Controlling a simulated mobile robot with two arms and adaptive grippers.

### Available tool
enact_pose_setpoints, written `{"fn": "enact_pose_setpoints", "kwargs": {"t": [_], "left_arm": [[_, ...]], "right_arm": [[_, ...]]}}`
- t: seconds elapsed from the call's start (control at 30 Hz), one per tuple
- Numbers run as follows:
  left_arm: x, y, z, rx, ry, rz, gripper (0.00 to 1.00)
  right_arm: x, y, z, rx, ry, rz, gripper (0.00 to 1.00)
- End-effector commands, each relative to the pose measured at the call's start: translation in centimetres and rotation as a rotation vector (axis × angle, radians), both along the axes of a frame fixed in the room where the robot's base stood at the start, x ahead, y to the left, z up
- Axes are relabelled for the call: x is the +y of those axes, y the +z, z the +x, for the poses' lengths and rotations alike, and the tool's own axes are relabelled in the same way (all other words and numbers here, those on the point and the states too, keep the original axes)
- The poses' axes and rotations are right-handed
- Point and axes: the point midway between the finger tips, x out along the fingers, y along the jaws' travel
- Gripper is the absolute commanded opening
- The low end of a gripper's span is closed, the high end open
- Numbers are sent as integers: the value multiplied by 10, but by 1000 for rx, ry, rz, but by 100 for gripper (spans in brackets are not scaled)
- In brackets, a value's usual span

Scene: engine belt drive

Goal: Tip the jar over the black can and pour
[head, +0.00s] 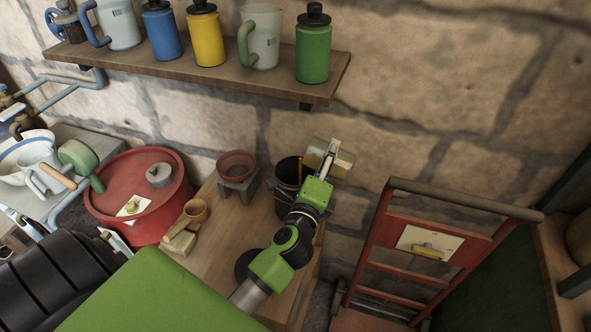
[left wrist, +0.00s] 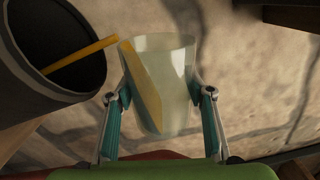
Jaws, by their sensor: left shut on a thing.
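My left gripper (head: 328,160) is shut on a pale see-through jar (head: 345,163) beside the black can (head: 289,202) on the wooden bench. In the left wrist view the jar (left wrist: 177,75) sits between the two teal fingers, tilted. A yellowish content (left wrist: 150,98) lies slanted along its left wall, up towards the rim. The can (left wrist: 28,92) is at the left there, its dark mouth next to the jar's rim. I cannot see any content leaving the jar. My arm hides part of the can in the head view. My right gripper is not in view.
A thin yellow stick (left wrist: 80,55) juts from the can's mouth towards the jar. A reddish bowl on a grey stand (head: 237,166), a small brown pot (head: 195,210) and a red drum (head: 120,210) are left of the can. A red hand truck (head: 425,230) stands at the right.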

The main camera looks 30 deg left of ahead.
Motion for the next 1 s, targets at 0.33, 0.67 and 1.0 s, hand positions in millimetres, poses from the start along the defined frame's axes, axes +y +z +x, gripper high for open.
{"fn": "enact_pose_setpoints", "kwargs": {"t": [0.33, 0.67, 1.0], "left_arm": [[4, 3, -1, -11, 0, -37, 1], [7, 6, -2, -19, 0, -73, 1], [11, 8, -3, -28, 0, -109, 1]], "right_arm": [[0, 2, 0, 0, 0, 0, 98], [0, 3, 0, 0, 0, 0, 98], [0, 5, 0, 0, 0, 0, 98]]}}
